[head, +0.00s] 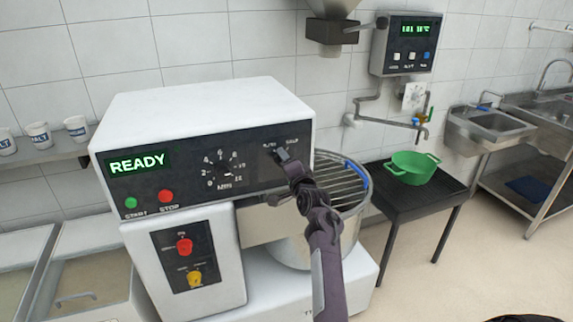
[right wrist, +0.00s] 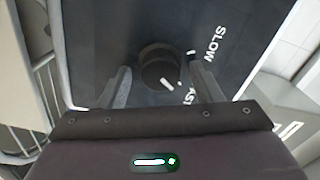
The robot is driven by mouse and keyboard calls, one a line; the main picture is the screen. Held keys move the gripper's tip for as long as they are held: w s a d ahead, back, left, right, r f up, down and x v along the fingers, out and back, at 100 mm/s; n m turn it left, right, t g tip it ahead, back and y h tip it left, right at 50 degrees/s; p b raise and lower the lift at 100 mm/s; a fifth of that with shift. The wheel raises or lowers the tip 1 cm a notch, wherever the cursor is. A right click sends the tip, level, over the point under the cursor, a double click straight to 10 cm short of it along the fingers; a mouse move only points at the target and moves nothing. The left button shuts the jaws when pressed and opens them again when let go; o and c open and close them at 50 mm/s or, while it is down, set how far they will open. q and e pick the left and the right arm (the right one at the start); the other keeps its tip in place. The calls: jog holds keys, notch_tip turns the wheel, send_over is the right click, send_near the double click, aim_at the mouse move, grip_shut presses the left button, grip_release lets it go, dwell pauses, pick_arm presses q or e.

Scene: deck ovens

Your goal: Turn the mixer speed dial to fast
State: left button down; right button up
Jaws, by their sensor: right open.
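The mixer speed dial (right wrist: 160,66) is a dark round knob on the black panel, with SLOW and a partly hidden FAST printed beside it in the right wrist view. A white line near its edge points toward the FAST lettering. My right gripper (right wrist: 160,88) is open, with one finger on each side of the dial; I cannot tell whether they touch it. In the head view my right gripper (head: 281,154) is at the right end of the mixer's control panel (head: 200,172) and hides the dial. My left gripper is not in view.
The mixer panel also has a minute timer dial (head: 226,170), a green start button (head: 131,203), a red stop button (head: 166,196) and a READY display (head: 138,163). A wire bowl guard (head: 345,180) is right of the panel. A green colander (head: 413,167) stands on a black table.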

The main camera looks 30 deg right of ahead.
jog(key=p+v, duration=0.5)
jog(key=v, duration=0.2)
jog(key=shift+s+p, duration=0.35)
jog(key=shift+s, duration=0.05)
